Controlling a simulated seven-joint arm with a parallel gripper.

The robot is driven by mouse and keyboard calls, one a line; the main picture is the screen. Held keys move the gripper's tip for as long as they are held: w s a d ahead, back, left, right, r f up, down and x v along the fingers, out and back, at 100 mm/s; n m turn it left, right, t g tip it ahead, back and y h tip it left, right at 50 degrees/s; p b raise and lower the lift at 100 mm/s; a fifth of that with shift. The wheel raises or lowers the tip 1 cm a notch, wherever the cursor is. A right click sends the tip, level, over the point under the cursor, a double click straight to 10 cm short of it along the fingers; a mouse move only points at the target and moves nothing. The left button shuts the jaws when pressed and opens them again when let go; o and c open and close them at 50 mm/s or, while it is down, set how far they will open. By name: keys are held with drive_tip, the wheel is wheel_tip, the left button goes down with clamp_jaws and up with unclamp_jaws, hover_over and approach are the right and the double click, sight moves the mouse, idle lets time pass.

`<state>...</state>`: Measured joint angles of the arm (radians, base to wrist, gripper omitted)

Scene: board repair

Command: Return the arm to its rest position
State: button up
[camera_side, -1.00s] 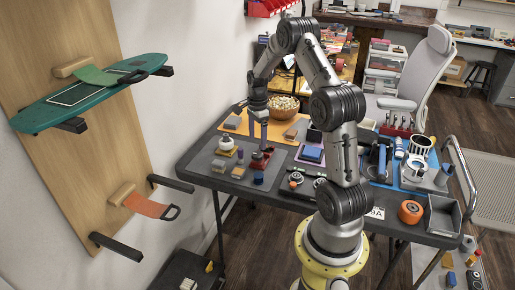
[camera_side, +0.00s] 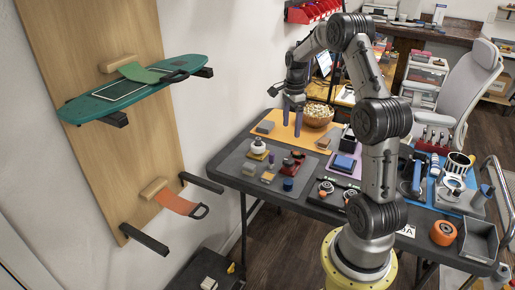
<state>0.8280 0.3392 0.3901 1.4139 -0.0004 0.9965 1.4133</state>
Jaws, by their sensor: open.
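My gripper (camera_side: 292,120) hangs pointing down above the orange mat at the table's far left part. I cannot tell the exact height of the fingertips over the mat.
A teal skateboard deck (camera_side: 125,95) rests on wall brackets at the left. A red part (camera_side: 293,160), a dark blue cylinder (camera_side: 288,184) and small blocks lie on the grey mat. An orange wheel (camera_side: 443,233) and a grey bin (camera_side: 479,240) stand at the right.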

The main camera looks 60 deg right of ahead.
drive_tip(key=w+a+r+n+t+h, duration=0.15)
drive_tip(key=w+a+r+n, duration=0.3)
drive_tip(key=a+r, duration=0.85)
drive_tip(key=s+a+r+n+t, duration=0.1)
drive_tip(key=s+a+r+n, duration=0.15)
drive_tip(key=a, duration=0.35)
drive_tip(key=s+a+r+n+t, duration=0.2)
drive_tip(key=a+r+n, duration=0.15)
drive_tip(key=a, duration=0.25)
drive_tip(key=s+a+f+n, duration=0.3)
drive_tip(key=s+a+n, duration=0.1)
drive_tip(key=s+n, duration=0.3)
drive_tip(key=s+a+f+n+t+y, duration=0.1)
drive_tip(key=s+a+f+n, duration=0.1)
drive_tip(key=s+a+n, duration=0.3)
drive_tip(key=s+n, duration=0.3)
drive_tip(key=shift+a+f, duration=0.15)
drive_tip(key=shift+f, duration=0.25)
